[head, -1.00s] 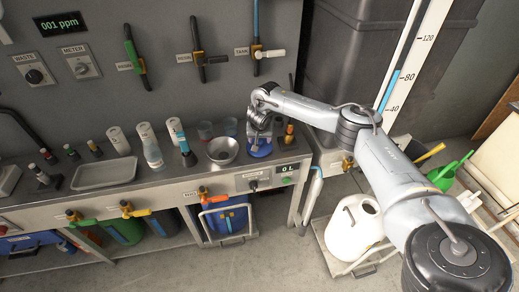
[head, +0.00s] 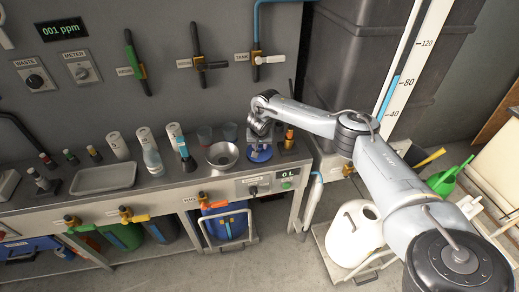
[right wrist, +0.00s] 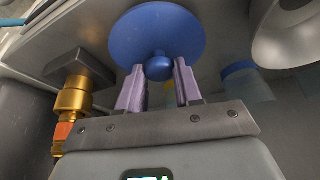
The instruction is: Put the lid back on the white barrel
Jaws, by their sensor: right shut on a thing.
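A blue round lid (head: 260,154) with a knob is at the right end of the bench, beside the steel funnel. My right gripper (head: 260,136) is over it from above. In the right wrist view, the gripper's fingers (right wrist: 158,88) are shut on the knob of the blue lid (right wrist: 158,35). I cannot tell whether the lid touches the bench. My left gripper is not in view.
The steel funnel (head: 222,155) and several bottles stand left of the lid. A brass fitting (right wrist: 72,100) is close beside my right gripper. A blue barrel (head: 226,222) sits under the bench. Open floor lies in front.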

